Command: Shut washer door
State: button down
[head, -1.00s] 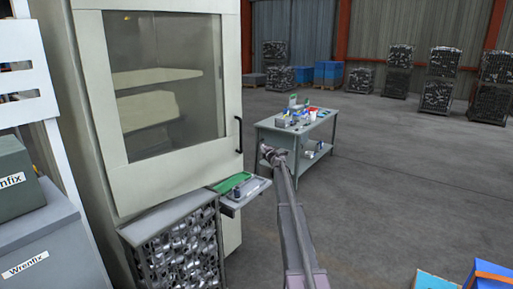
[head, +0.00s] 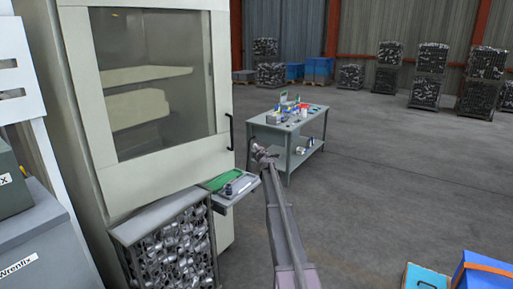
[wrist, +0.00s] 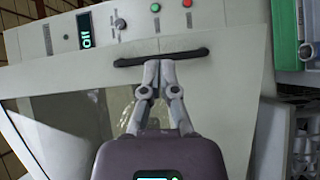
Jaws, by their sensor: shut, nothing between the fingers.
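The washer is a tall beige machine; its door (head: 185,165) has a large window and a black handle (head: 231,131) near its right edge. In the wrist view the handle (wrist: 160,57) runs across the picture, with the door window (wrist: 60,120) at lower left. My gripper (head: 262,153) is right of the handle in the head view. In the wrist view my gripper (wrist: 160,66) is shut and empty, its fingertips overlapping the handle's lower edge; I cannot tell whether they touch. I cannot tell whether the door is fully closed.
A control panel (wrist: 193,35) with buttons and a display lies beyond the handle. A shelf with a green tray (head: 221,181) and a parts basket (head: 170,250) stand before the washer. A cluttered worktable (head: 285,130) stands behind my gripper.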

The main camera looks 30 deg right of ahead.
jog(key=s+a+f+m+g+y, duration=0.1)
jog(key=s+a+f+m+g, duration=0.4)
jog(key=s+a, duration=0.7)
jog(key=s+a+f+m+g+y, duration=0.1)
jog(key=s+a+f+m+g, duration=0.3)
jog(key=s+a, duration=0.9)
jog(key=s+a+f+m+g+y, duration=0.1)
jog(key=s+a+f+m+g, duration=0.4)
jog(key=s+a, duration=0.8)
jog(key=s+f+g, duration=0.2)
jog(key=s, duration=0.6)
jog(key=s+f+g, duration=0.1)
jog(key=s+f, duration=0.2)
jog(key=s, duration=0.6)
jog(key=shift+s+m+g, duration=0.15)
jog(key=shift+m+g, duration=0.15)
jog(key=shift+g, duration=0.1)
